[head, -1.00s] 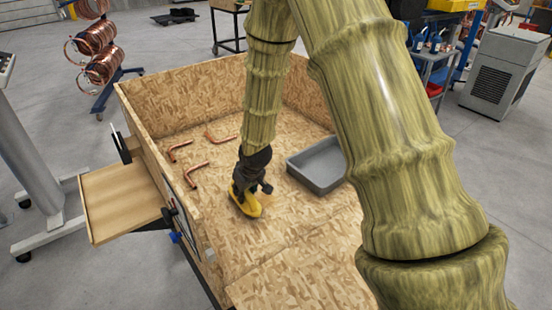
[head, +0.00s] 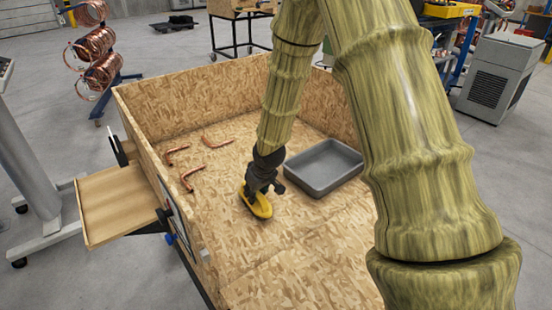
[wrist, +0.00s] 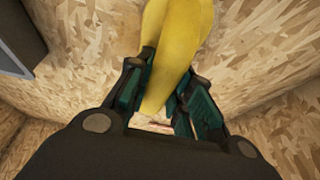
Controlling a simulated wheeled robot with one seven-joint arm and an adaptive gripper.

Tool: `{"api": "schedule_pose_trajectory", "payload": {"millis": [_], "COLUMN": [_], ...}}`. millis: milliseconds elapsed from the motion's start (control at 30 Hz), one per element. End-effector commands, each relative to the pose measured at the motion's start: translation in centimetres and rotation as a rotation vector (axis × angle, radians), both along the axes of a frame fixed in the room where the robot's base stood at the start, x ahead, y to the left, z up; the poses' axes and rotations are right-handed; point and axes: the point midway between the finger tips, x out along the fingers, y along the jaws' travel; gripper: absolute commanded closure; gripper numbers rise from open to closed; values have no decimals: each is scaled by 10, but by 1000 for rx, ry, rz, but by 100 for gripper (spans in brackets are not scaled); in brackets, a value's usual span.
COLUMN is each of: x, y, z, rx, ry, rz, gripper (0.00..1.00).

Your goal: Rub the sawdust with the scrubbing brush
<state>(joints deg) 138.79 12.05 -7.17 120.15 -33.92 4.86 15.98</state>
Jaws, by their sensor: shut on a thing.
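The yellow scrubbing brush (head: 257,204) is down at the particle-board floor of the large open box, left of the grey tray. My gripper (head: 252,188) is shut on it from above. In the wrist view the brush (wrist: 172,60) runs between the two teal-padded fingers of my gripper (wrist: 168,98). Its bristles are hidden, and I cannot tell whether they touch the floor. I cannot make out the sawdust against the speckled board; any under the brush is hidden.
A grey tray (head: 324,168) lies right of the brush. Several bent copper tubes (head: 206,176) lie to the left. Board walls (head: 190,100) enclose the work floor, and its front part (head: 290,270) is clear. A wooden side shelf (head: 118,205) sticks out at left.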

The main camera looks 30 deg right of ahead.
Motion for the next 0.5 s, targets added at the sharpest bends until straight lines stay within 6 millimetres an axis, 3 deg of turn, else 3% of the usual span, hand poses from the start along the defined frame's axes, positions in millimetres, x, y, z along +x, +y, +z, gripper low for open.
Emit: {"api": "schedule_pose_trajectory", "payload": {"millis": [500], "x": [2], "y": [-45], "z": [-1], "rx": [2], "ry": [1], "rz": [1], "gripper": [100]}}
